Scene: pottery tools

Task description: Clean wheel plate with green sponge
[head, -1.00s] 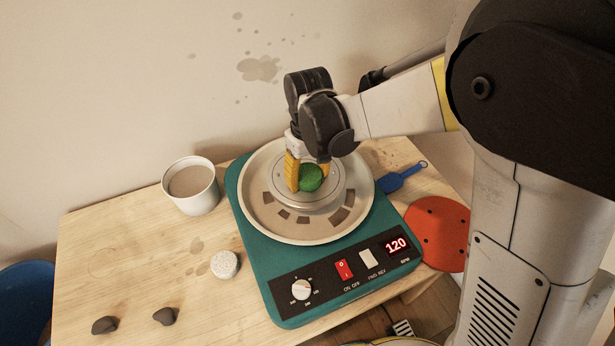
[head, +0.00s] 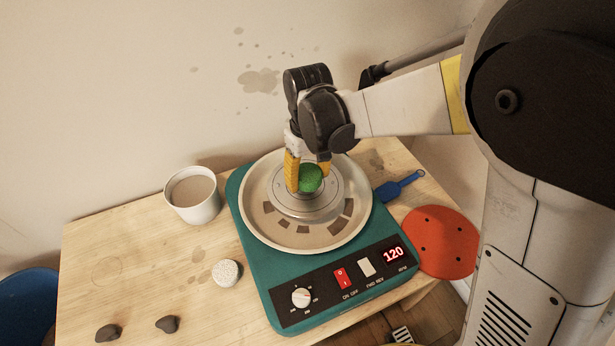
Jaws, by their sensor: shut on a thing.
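The pottery wheel has a teal body (head: 262,262) with a round, pale splash pan (head: 258,217) on top. Its round grey wheel plate (head: 283,200) sits in the middle of the pan. Several brown patches (head: 284,224) lie on the pan around the plate. My gripper (head: 308,178) points down over the plate, with its yellow fingers shut on the green sponge (head: 311,180). The sponge is at the plate's centre; I cannot tell whether it touches the surface. The fingers hide part of the sponge and the far side of the plate.
A white cup (head: 193,196) with brown liquid stands left of the wheel. A speckled white round piece (head: 226,273) and two dark lumps (head: 108,332) lie front left. A blue tool (head: 398,187) and a red disc (head: 441,241) are at the right. The display reads 120.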

